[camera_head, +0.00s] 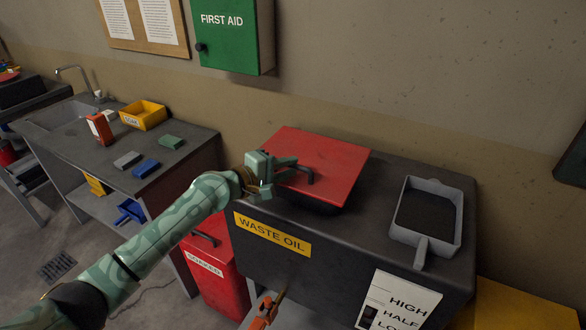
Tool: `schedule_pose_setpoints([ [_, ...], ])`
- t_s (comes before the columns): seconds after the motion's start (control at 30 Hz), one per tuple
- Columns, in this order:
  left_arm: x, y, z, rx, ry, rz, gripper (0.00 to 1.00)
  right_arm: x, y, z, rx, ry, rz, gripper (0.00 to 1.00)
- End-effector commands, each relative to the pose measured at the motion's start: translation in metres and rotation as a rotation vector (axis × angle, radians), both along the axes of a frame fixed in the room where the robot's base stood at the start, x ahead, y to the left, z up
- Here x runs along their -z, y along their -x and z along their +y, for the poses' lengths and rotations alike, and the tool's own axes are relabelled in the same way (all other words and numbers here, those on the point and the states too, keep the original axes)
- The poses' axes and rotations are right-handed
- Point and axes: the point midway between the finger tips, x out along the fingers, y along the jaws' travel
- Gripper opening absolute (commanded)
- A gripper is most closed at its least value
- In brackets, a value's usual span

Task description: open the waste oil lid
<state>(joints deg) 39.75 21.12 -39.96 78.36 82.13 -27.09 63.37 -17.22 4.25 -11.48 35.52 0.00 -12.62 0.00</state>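The red waste oil lid (325,160) lies on top of the dark waste oil drum box (330,248), which bears a yellow "WASTE OIL" label (272,234). A dark band shows beneath the lid's front edge; I cannot tell whether it is a gap or a raised rim. A black bar handle (309,174) sits at the lid's front left. My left gripper (284,172) is at this handle, its fingers overlapping it in view. The fingers are small and partly hide the handle, so I cannot tell whether they grip it.
A grey tray with a handle (421,252) lies on the box's right side. A red "SOAKED" bin (215,268) stands at its left. A workbench (75,150) holds a yellow bin (143,115). A green first aid cabinet (228,48) hangs on the wall behind.

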Motion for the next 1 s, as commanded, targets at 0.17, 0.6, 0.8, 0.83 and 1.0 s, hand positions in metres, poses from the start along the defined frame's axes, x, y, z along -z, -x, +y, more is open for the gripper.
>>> schedule_pose_setpoints([
  [0.17, 0.004, -0.013, -0.013, 0.0, -0.001, -0.001, 0.21, 0.006, 0.001, -0.004, -0.003, 0.005, 0.003, 0.0],
  [0.6, 0.004, -0.015, -0.014, -0.001, -0.001, -0.001, 0.0, 0.006, 0.001, -0.007, -0.003, 0.01, 0.002, 0.0],
  [0.8, 0.001, -0.015, -0.014, -0.001, -0.002, 0.003, 0.0, 0.003, 0.0, -0.007, -0.002, 0.009, 0.0, 0.0],
  [0.83, -0.001, -0.015, -0.015, -0.001, -0.004, 0.006, 0.0, 0.0, 0.0, -0.006, -0.002, 0.009, 0.0, 0.0],
  [1.0, -0.016, -0.017, -0.016, 0.0, -0.019, 0.043, 0.0, -0.023, -0.003, -0.004, -0.001, 0.006, -0.006, 0.0],
])
